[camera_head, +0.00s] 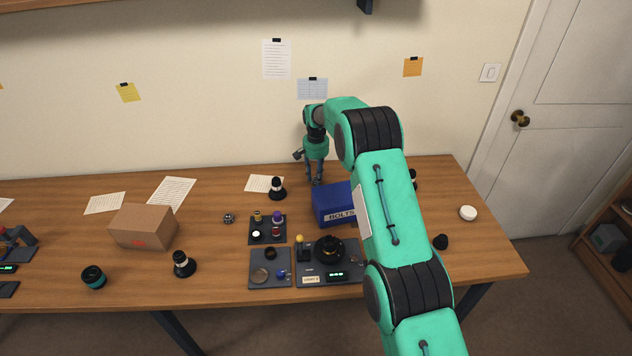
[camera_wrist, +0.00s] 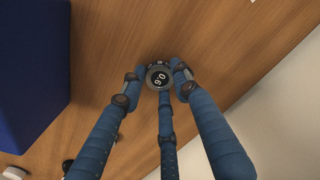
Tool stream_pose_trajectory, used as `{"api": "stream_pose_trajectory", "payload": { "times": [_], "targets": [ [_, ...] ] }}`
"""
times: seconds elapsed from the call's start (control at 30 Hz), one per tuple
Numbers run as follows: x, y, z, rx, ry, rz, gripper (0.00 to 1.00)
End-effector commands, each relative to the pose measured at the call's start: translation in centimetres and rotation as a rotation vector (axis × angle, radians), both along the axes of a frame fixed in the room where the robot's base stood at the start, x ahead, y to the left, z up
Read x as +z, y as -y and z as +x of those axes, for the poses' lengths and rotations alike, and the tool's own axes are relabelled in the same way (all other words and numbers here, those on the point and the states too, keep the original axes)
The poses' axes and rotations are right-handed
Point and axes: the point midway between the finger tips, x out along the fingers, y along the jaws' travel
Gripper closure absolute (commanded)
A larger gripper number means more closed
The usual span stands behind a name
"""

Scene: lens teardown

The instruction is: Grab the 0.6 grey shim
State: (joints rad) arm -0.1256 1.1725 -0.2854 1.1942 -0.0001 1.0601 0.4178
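In the wrist view a small round dark disc with a grey rim (camera_wrist: 158,77) sits between my fingertips. Its pale marking is tilted and looks like 0.6 or 90. My gripper (camera_wrist: 159,75) has three blue jointed fingers set around the disc, with the tips close to its edge. I cannot tell whether they press on it or whether it rests on the wood. In the head view my gripper (camera_head: 317,183) points down at the back of the table, just behind the blue box. The disc cannot be made out there.
The blue box marked BOLTS (camera_head: 335,204) stands right in front of my gripper, and at left in the wrist view (camera_wrist: 30,65). A black and white cylinder (camera_head: 277,188) stands to the left. Dark trays (camera_head: 257,241) with small parts lie nearer. The wall is close behind.

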Motion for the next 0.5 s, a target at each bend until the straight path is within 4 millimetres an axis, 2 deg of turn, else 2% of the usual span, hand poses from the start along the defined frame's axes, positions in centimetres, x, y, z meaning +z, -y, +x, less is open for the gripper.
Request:
{"api": "stream_pose_trajectory", "payload": {
  "times": [0.03, 0.1, 0.17, 0.2, 0.5],
  "targets": [
    [-0.01, 0.00, -0.01, 0.000, 0.000, 0.000, 0.87],
    [-0.01, 0.00, 0.00, 0.000, 0.000, 0.000, 0.96],
    [0.00, 0.00, 0.00, 0.000, 0.000, 0.000, 0.96],
    [0.02, 0.00, 0.01, 0.000, 0.000, 0.000, 1.00],
    [0.30, 0.00, 0.02, 0.000, 0.001, 0.000, 1.00]
  ]
}}
